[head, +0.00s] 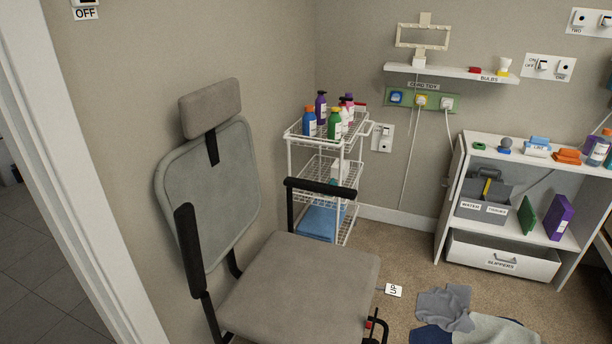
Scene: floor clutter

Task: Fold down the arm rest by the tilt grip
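A grey office-style chair stands at the left centre, with a headrest, a mesh back (215,190) and a padded seat (300,285). Its near-left arm rest (188,250) is a black pad standing upright beside the back. Its other black arm rest (320,187) lies roughly level on the far side of the seat, with a post under its left end. A black lever with a red part (370,324) shows at the seat's front right, cut by the lower edge. I cannot tell which part is the tilt grip. My gripper is not in view.
A white wire trolley (322,170) with bottles stands behind the chair. A white shelf unit (500,185) with a slippers drawer stands at the right. Grey and blue cloths (445,308) lie on the carpet. A white door frame (62,150) is close on the left.

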